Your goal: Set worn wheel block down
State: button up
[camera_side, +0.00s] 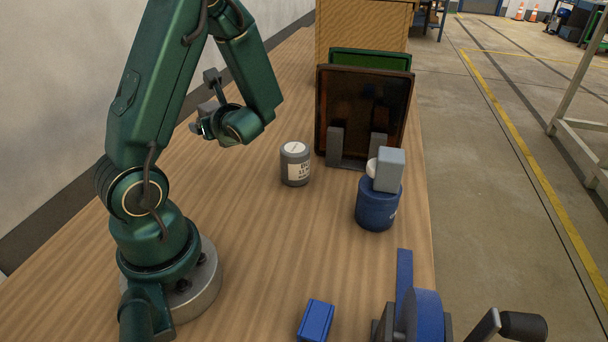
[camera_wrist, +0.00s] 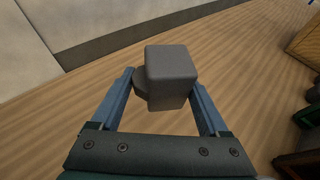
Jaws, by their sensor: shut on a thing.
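The worn wheel block (camera_wrist: 172,70) is a dark grey, round-edged block with a smaller dark rounded part at its left side. In the wrist view it sits between the two blue fingers of my gripper (camera_wrist: 162,82), which is shut on it. In the side view my gripper (camera_side: 205,122) is held above the left part of the wooden table (camera_side: 255,215), and the grey block (camera_side: 208,108) shows partly at its end. A lighter grey block (camera_side: 390,168) with a white round wheel (camera_side: 372,168) sits on top of a blue round container (camera_side: 377,206).
A grey labelled can (camera_side: 295,166) stands mid-table. A dark tray (camera_side: 363,105) leans upright in a grey stand (camera_side: 350,164), with a green tray (camera_side: 370,58) behind. A blue block (camera_side: 316,320) and a blue cranked device (camera_side: 424,315) are in front. Bare table lies around the can.

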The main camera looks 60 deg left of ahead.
aim_at(239, 155)
jog(key=w+a+f+m+t, duration=0.1)
jog(key=w, duration=0.1)
jog(key=w+a+f+m+t, duration=0.1)
jog(key=w, duration=0.1)
jog(key=w+a+f+t, duration=0.1)
jog(key=w+a+f, duration=0.1)
jog(key=shift+f+m, duration=0.1)
jog(key=shift+m, duration=0.3)
jog(key=shift+f, duration=2.7)
jog(key=o, duration=1.3)
jog(key=shift+f, duration=0.1)
